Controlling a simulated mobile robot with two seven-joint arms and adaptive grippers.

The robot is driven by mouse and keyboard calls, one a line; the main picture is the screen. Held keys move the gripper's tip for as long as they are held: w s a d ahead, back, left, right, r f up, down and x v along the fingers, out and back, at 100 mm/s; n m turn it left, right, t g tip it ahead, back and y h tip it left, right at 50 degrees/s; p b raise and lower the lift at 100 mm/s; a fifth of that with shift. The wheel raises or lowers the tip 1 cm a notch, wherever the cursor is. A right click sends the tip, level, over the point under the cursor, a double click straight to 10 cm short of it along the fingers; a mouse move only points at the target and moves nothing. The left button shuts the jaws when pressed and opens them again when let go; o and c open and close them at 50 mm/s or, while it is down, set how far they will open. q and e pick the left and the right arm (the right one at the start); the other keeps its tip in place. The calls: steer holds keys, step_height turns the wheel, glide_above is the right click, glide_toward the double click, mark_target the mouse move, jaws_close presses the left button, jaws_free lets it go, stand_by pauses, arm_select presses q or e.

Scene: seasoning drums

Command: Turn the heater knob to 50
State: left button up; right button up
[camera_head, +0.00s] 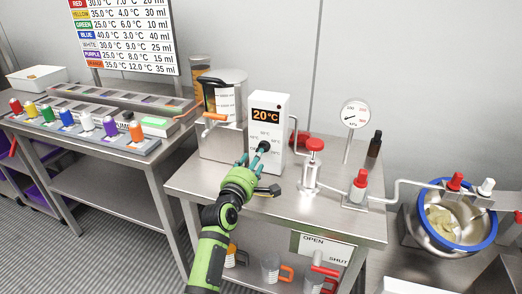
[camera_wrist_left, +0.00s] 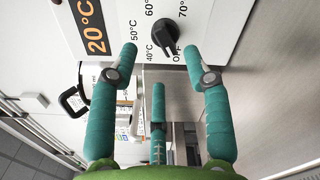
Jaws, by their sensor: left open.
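The heater (camera_head: 268,105) is a white box with an orange display reading 20°C. Its black knob (camera_head: 264,146) sits low on the front face. In the left wrist view the knob (camera_wrist_left: 168,40) has marks 40, 50, 60, 70 and OFF around it; its long end seems to point toward OFF. My left gripper (camera_head: 255,153) is open in front of the heater. Its teal fingers (camera_wrist_left: 160,58) stand on either side of the knob in the wrist view, and I cannot tell whether they touch it. My right gripper is not in view.
A metal pot (camera_head: 228,95) stands beside the heater. A red-topped valve (camera_head: 314,150), pipes and a gauge (camera_head: 355,115) are to the right, with a blue-rimmed bowl (camera_head: 456,245) beyond. Several coloured bottles stand on the left table (camera_head: 100,182).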

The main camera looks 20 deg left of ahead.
arm_select(q)
steer(key=w, duration=0.5)
steer(key=shift+w+f, duration=0.1)
jaws_close()
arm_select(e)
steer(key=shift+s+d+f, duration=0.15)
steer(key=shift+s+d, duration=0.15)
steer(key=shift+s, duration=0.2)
